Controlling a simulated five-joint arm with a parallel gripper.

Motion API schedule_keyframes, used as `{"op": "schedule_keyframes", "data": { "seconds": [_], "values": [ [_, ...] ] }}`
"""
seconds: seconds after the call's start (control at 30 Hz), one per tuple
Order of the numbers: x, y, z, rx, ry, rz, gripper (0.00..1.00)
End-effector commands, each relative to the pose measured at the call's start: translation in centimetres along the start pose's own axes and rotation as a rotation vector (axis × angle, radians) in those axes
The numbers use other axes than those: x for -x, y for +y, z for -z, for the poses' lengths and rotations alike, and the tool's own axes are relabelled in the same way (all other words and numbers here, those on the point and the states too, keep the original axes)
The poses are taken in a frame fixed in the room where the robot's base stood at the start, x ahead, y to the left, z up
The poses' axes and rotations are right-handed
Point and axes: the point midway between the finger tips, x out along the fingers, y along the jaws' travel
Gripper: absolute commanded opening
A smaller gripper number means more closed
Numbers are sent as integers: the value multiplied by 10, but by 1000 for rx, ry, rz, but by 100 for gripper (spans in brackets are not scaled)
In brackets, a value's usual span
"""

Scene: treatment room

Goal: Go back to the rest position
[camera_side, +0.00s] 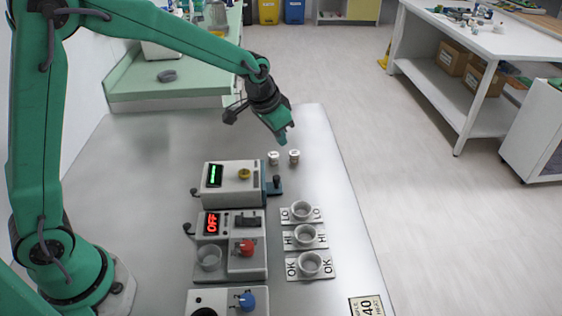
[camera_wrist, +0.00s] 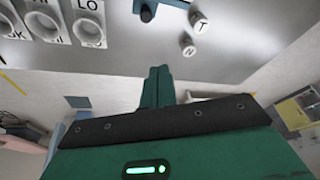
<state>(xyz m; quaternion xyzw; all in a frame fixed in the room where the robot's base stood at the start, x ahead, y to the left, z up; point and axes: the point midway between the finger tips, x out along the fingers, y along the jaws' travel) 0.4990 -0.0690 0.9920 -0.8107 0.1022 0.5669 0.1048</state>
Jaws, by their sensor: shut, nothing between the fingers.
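My gripper (camera_side: 284,137) hangs above the far part of the grey table (camera_side: 140,165) in the side view, pointing down and to the right. Its fingers are together and hold nothing. In the wrist view my gripper (camera_wrist: 159,72) also shows with its fingers side by side. Two small white cylinders (camera_side: 273,158) (camera_side: 294,156) stand on the table just below it, apart from the fingers. In the wrist view they carry the letters T (camera_wrist: 198,22) and N (camera_wrist: 188,46).
A device with a green display (camera_side: 232,184), one reading OFF (camera_side: 235,224) with a red knob, and one with a blue knob (camera_side: 228,303) line the table. Three cups stand on plates marked LO (camera_side: 301,211), HI (camera_side: 305,234) and OK (camera_side: 310,263). A label (camera_side: 367,306) lies near the front.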

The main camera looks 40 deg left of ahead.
Motion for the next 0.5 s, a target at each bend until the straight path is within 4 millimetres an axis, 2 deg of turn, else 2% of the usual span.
{"op": "schedule_keyframes", "data": {
  "seconds": [0.27,0.5],
  "values": [
    [49,-6,-21,41,25,11,0],
    [98,-10,-55,90,47,22,0]
  ]
}}
